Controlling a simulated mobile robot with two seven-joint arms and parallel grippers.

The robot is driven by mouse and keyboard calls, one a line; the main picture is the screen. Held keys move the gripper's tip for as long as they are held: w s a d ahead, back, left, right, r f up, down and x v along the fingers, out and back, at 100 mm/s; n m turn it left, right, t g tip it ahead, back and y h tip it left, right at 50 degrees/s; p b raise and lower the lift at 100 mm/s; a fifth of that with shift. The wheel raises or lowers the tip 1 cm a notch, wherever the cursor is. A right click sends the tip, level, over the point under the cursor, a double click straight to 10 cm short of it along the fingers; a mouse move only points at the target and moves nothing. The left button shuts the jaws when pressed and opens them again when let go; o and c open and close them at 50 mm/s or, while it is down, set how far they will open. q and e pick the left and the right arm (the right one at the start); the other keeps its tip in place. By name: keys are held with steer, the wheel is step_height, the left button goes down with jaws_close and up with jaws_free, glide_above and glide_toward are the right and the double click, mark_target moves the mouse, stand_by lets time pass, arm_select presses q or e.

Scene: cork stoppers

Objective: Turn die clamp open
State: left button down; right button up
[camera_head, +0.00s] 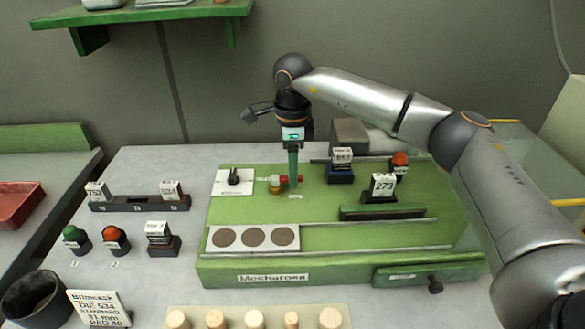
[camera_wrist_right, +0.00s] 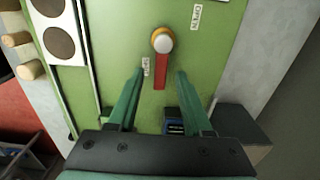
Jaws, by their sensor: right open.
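The die clamp has a red lever (camera_wrist_right: 161,74) and a round pivot with an orange and white cap (camera_wrist_right: 162,40). The lever points from the pivot toward my right gripper. In the head view the clamp's brass-coloured pivot (camera_head: 275,187) sits on the green machine, with the red lever partly hidden behind my finger. My right gripper (camera_head: 293,182) points down over it. In the wrist view the right gripper (camera_wrist_right: 160,73) is open, with its green fingers apart on either side of the lever's line. An OPEN label (camera_wrist_right: 196,17) lies beside the pivot. My left gripper is out of view.
The green machine bed (camera_head: 330,235) carries a 273 sign block (camera_head: 383,186), an orange button (camera_head: 400,160) and a white plate with dark discs (camera_head: 253,237). Several corks (camera_head: 255,319) stand along the front. A grey block (camera_head: 350,133) is behind the gripper.

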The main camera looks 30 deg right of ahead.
jaws_close()
stand_by(0.5)
